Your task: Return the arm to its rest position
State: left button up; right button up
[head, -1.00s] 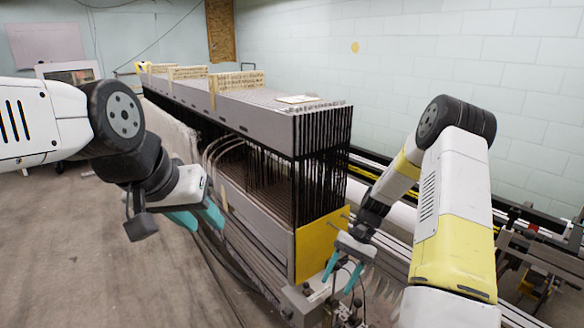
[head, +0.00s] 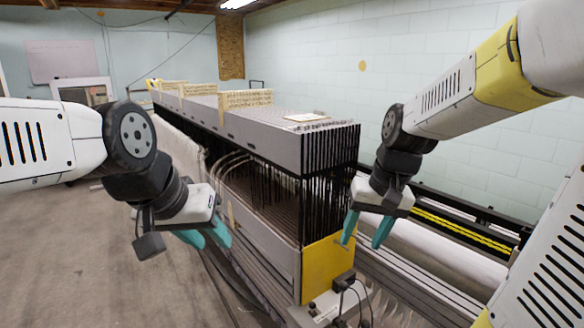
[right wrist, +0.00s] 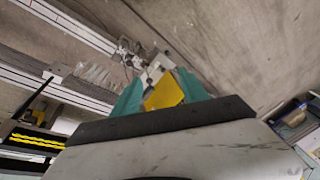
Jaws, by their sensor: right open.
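In the right wrist view the gripper (right wrist: 162,90) is open, with a yellow plate (right wrist: 165,92) seen beyond the fingers.
The loom (head: 250,125) runs from the near middle to the back, with rows of dark hanging wires at its near end. A black and yellow rail (head: 460,232) lies to the right. The floor (head: 120,280) at left is clear. A block wall stands behind.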

jog(key=s+r+n+t, duration=0.1)
jog(key=s+r+t, duration=0.3)
jog(key=s, duration=0.4)
jog(key=shift+s+a+r, duration=0.25)
jog(key=shift+s+r, duration=0.15)
jog(key=shift+r, duration=0.45)
dwell(1.7)
